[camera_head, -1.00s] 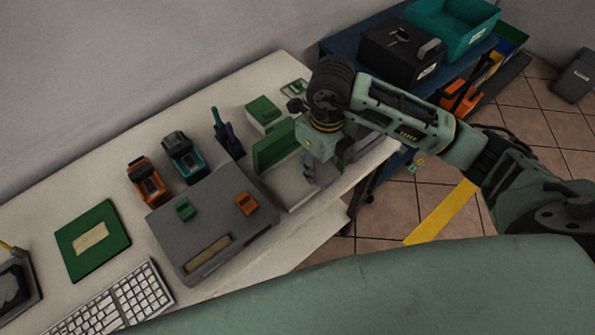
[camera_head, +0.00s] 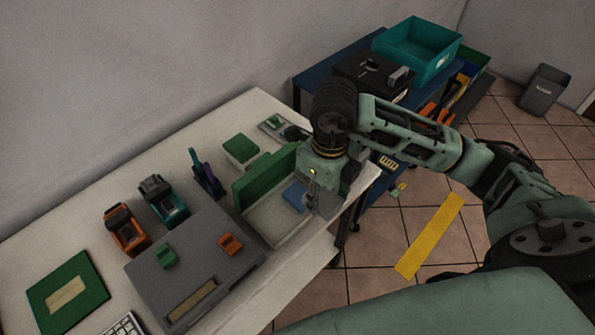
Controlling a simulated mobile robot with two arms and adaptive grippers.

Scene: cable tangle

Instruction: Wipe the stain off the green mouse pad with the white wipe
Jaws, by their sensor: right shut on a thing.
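The green mouse pad (camera_head: 77,264) lies flat at the lower left of the table, with a beige stain (camera_head: 67,297) in its middle. My right gripper (camera_head: 315,203) points down at the right end of a pale tray (camera_head: 268,222) with a green upright side. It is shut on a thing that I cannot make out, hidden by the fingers. A small blue object (camera_head: 295,196) shows just left of the fingers; I cannot tell if they touch. I cannot pick out the white wipe. My left gripper is not in view.
A grey case (camera_head: 190,262) with green and orange pieces on it stands between pad and tray. Orange (camera_head: 126,230) and teal (camera_head: 163,201) devices and a dark holder (camera_head: 207,176) stand behind. A keyboard (camera_head: 124,326) is cut off below. A blue shelf with bins is beyond.

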